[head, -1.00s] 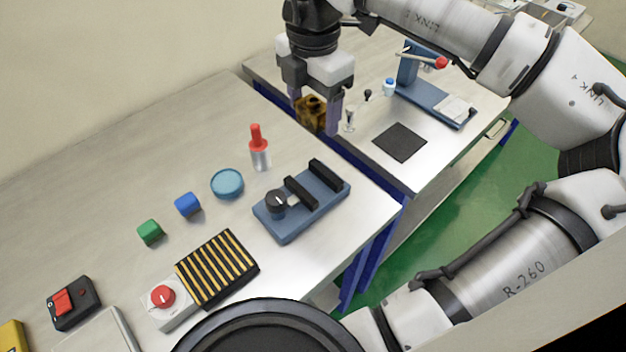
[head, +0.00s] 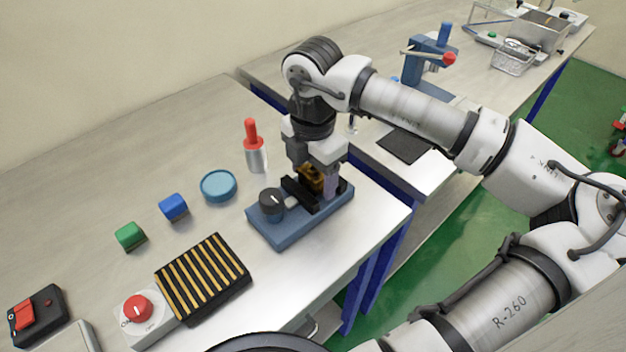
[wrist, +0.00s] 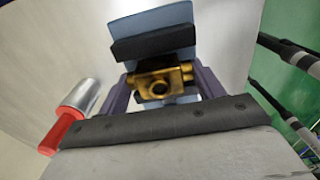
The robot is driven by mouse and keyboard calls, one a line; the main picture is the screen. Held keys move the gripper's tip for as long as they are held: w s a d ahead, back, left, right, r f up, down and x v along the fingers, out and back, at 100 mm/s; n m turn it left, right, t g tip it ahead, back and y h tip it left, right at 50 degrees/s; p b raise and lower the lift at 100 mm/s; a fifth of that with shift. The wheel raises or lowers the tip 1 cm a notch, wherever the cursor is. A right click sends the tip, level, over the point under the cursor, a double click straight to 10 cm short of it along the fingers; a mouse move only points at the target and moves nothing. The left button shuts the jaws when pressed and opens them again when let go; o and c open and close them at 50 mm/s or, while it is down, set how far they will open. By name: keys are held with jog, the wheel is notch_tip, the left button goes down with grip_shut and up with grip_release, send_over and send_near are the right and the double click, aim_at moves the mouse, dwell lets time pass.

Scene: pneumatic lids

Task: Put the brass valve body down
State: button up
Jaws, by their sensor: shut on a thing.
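The brass valve body (head: 311,177) is a small gold block with a round port. It also shows in the wrist view (wrist: 162,82), between the two purple-grey fingers. My gripper (head: 316,182) is shut on it. In the head view it is low over the right part of the blue fixture (head: 283,233), which has black jaw blocks and a black knob (head: 271,203). The valve body is at the black jaws. My fingers partly hide it, and I cannot tell whether it touches the fixture.
A red-topped bottle (head: 256,150) stands close left of my gripper. A blue round dish (head: 219,186), a blue block (head: 173,207), a green block (head: 130,236) and a black-and-gold slatted pad (head: 203,278) lie further left. Bare table lies between them.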

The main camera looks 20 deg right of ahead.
aim_at(313, 169)
jog(key=shift+f, duration=0.3)
jog(key=shift+f, duration=0.15)
jog(key=o, duration=1.3)
notch_tip(313, 169, up, 12)
jog(key=shift+r+b, duration=0.15)
jog(key=shift+b, duration=0.65)
